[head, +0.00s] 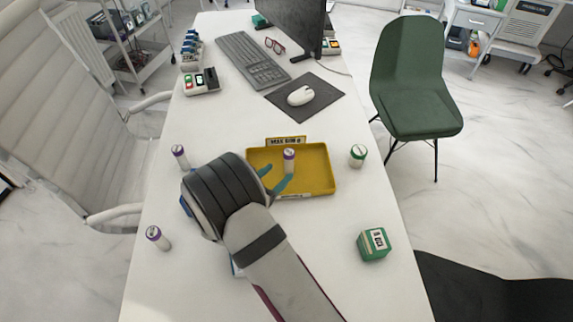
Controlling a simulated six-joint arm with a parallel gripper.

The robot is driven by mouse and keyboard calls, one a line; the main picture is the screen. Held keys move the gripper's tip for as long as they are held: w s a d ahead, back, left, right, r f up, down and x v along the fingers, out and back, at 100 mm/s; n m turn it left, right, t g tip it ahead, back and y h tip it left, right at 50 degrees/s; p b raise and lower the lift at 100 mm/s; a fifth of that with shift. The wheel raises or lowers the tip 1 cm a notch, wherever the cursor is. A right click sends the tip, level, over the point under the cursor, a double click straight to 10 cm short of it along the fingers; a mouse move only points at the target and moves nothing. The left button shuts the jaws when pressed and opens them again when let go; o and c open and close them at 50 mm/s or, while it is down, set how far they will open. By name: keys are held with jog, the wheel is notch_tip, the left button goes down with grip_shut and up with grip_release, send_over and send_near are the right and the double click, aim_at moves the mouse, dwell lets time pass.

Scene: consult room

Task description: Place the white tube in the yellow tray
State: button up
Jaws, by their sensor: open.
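Two more white tubes with purple caps are on the table: one (180,157) left of the tray at the table's left edge, one (157,237) nearer the front left. My arm hides the tray's left front corner.
A white jar with a green lid (358,157) stands right of the tray, and a green box (373,245) sits at the front right. A mouse (301,95) on a dark pad (325,92), a keyboard (252,60) and a tube rack (190,50) are farther back.

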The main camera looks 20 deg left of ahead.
jog(key=v, duration=0.4)
jog(key=shift+s+r, duration=0.15)
jog(key=shift+s, duration=0.15)
jog(key=s+d+r+m+g+h, duration=0.2)
jog(key=d+r+m+g+h, duration=0.3)
jog(key=d+m, duration=0.55)
jog(key=s+d+r+m+g+h, duration=0.15)
jog(key=d+r+m+g, duration=0.4)
jog(key=d, duration=0.85)
jog(key=s+d+r+m+g+y, duration=0.2)
jog(key=s+d+m, duration=0.1)
jog(key=s+m, duration=0.45)
jog(key=s+d+r+m+g+y, duration=0.2)
jog(key=s+d+m+y, duration=0.1)
jog(key=s+m, duration=0.45)
jog(key=s+a+m+y, duration=0.5)
jog(key=m+y, duration=0.1)
jog(key=m, duration=0.2)
jog(key=shift+s+a+r+t, duration=0.3)
jog(key=shift+a+r+t, duration=0.05)
jog(key=shift+r+t, duration=0.1)
